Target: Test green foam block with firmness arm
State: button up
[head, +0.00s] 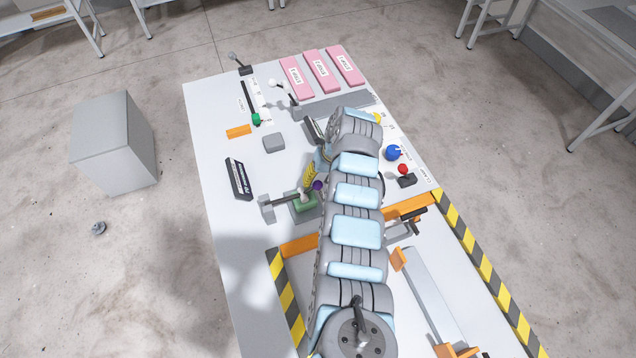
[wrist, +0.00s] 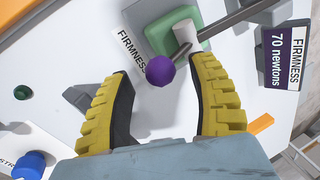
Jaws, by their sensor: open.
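I cannot tell whether the presser touches the block. My gripper (wrist: 162,73) is open, with its yellow fingers on either side of the knob. They appear apart from it. In the head view my gripper (head: 312,172) is partly hidden by my arm. A firmness display (wrist: 284,58) reads 70 newtons.
Pink blocks (head: 321,71) lie at the table's far end. A grey block (head: 274,142), a blue knob (head: 393,153) and a red knob (head: 403,169) are nearby. An orange strip (head: 300,246) crosses the table. The table's left side is mostly clear.

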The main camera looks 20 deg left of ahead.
jog(key=shift+x, duration=0.9)
grip_shut()
jog(key=shift+r, duration=0.1)
